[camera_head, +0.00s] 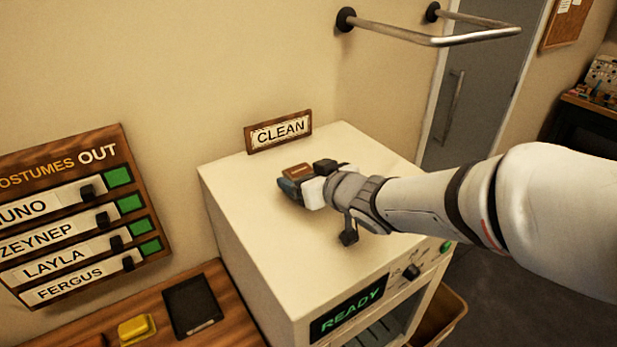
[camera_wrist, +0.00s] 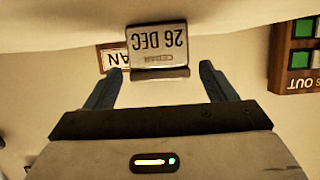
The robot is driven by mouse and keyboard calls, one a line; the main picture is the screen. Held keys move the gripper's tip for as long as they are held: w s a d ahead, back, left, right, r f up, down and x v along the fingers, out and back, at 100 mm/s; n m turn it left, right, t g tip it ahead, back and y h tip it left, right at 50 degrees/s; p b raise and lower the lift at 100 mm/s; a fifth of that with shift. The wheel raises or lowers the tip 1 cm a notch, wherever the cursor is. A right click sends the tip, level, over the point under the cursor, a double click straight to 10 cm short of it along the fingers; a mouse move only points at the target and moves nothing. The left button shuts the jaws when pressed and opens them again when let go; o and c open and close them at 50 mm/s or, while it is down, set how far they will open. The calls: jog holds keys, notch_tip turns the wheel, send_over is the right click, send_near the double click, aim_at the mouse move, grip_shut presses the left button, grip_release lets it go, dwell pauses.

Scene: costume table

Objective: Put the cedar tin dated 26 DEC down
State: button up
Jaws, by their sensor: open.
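The cedar tin (camera_wrist: 157,47) shows in the wrist view with its pale label, upside down, reading 26 DEC and CEDAR. In the head view its brown top (camera_head: 298,170) shows at the end of my arm, over the top of the white cabinet (camera_head: 240,190). My gripper (camera_wrist: 158,84) is open. Its two blue fingers stand on either side of the tin, with a gap to each. In the head view my gripper (camera_head: 289,184) is low over the cabinet top. My wrist hides part of the tin's surroundings, and its underside is hidden.
A CLEAN sign (camera_head: 278,131) stands at the cabinet's back edge. The cabinet's front display (camera_head: 348,311) reads READY. A COSTUMES OUT board (camera_head: 80,215) hangs at left. Below are a black tablet (camera_head: 192,305) and a yellow block (camera_head: 137,329). The cabinet top around the tin is clear.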

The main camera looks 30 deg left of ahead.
jog(key=shift+r, duration=0.1)
jog(key=shift+d+r, duration=0.1)
jog(key=shift+r, duration=0.05)
jog(key=p+v, duration=0.1)
jog(key=v, duration=0.9)
jog(key=shift+s+d+r, duration=0.1)
jog(key=shift+d, duration=0.1)
jog(key=shift+s+d+r, duration=0.15)
jog(key=shift+s+d, duration=0.2)
jog(key=shift+d, duration=0.25)
